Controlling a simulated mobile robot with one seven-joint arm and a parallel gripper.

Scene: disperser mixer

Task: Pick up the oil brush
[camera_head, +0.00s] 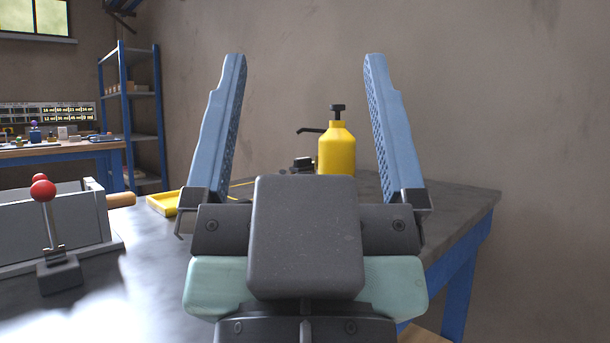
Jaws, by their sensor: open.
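My gripper (304,62) fills the middle of the view. Its two blue fingers are spread wide with nothing between them, pointing away over the table. I cannot make out an oil brush for certain. A yellow pump bottle (337,150) with a black top stands upright on the table beyond the gripper, seen in the gap between the fingers. Small dark objects (303,165) lie just left of the bottle, too small to identify. A light wooden handle-like piece (121,199) shows at the left, beside the grey machine; I cannot tell what it belongs to.
A grey metal table (462,196) with blue legs lies under the gripper. A grey machine (55,225) with a red-knobbed lever (44,189) stands at the left. A yellow tray (163,203) is partly hidden by my gripper. A blue shelf and workbench stand behind; a wall is at the back.

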